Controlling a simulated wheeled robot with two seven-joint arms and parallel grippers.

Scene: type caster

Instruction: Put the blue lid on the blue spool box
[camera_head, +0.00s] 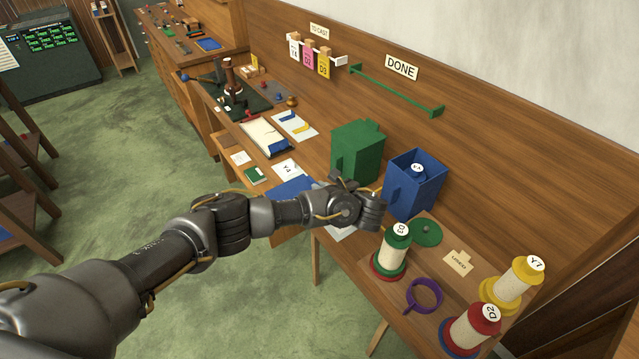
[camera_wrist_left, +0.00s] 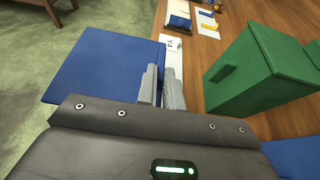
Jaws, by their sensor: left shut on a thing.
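The blue lid (camera_head: 292,187) is a flat blue panel held out past the workbench's front edge; it fills the left of the left wrist view (camera_wrist_left: 105,70). My left gripper (camera_wrist_left: 162,88) is shut on the lid's edge. In the head view its wrist hides the fingers and part of the lid. The blue spool box (camera_head: 408,193) stands on the bench to the right of my gripper. Its top is open, and a white-labelled spool end (camera_head: 417,168) shows inside. A blue corner of the box shows at the lower right of the wrist view (camera_wrist_left: 296,158).
A closed green box (camera_head: 356,152) stands right behind my gripper, beside the blue box. Spools with green (camera_head: 392,255), red (camera_head: 470,330) and yellow (camera_head: 513,285) ends, a purple ring (camera_head: 424,296) and a green disc (camera_head: 426,232) occupy the near bench. The back wall rises close behind.

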